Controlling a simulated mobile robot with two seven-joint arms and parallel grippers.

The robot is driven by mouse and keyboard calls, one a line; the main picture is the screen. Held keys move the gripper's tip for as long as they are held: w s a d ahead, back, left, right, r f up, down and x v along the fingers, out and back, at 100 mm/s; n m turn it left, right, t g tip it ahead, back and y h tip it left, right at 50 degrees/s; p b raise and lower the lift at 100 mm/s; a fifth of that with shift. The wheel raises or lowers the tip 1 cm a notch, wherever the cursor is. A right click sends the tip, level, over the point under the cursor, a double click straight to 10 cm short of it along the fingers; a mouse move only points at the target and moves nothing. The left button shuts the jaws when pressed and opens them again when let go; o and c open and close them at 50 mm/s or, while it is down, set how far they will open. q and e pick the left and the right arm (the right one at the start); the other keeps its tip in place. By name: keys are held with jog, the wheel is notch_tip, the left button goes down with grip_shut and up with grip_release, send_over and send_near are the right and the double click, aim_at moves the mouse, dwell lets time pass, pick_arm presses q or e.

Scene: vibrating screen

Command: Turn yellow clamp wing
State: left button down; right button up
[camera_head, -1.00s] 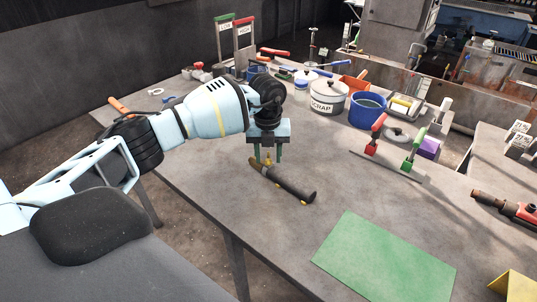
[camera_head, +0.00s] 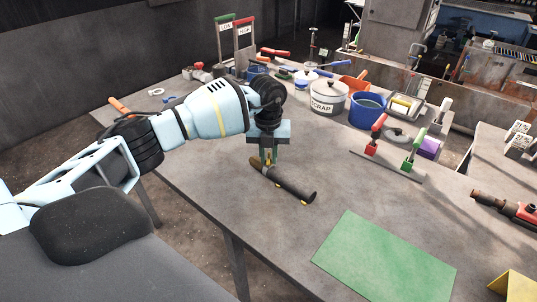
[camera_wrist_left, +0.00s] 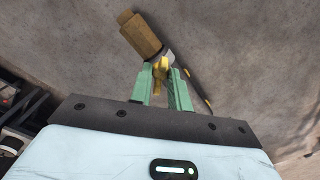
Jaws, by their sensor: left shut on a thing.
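My left gripper (camera_head: 269,158) points down at the grey table, over the tool with a dark cylindrical handle (camera_head: 292,187) and a brown end. In the left wrist view, the green fingers of my left gripper (camera_wrist_left: 163,78) are shut on the yellow clamp wing (camera_wrist_left: 161,68), beside the brown block-like end (camera_wrist_left: 140,34) of the tool. The fingers partly hide the wing and the middle of the tool. My right gripper is not in view.
A green mat (camera_head: 385,257) lies at the front of the table. A grey scrap pot (camera_head: 328,98), a blue bucket (camera_head: 366,109) and a rack with red and green handles (camera_head: 388,163) stand further back. The table around the tool is clear.

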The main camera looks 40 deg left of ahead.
pick_arm(q)
jog(key=m, duration=0.5)
jog(key=shift+m, duration=0.3)
jog(key=m, duration=0.5)
jog(key=shift+m, duration=0.3)
jog(key=m+b, duration=0.1)
jog(key=m, duration=1)
jog(key=shift+m+b, duration=0.3)
jog(key=shift+b, duration=0.1)
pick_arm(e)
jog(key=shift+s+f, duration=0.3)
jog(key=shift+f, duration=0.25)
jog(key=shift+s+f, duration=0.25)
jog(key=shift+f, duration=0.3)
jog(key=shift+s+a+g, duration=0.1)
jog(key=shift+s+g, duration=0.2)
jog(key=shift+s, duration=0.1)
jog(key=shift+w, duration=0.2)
pick_arm(q)
jog(key=c, duration=1.6)
grip_release()
jog(key=o, duration=0.3)
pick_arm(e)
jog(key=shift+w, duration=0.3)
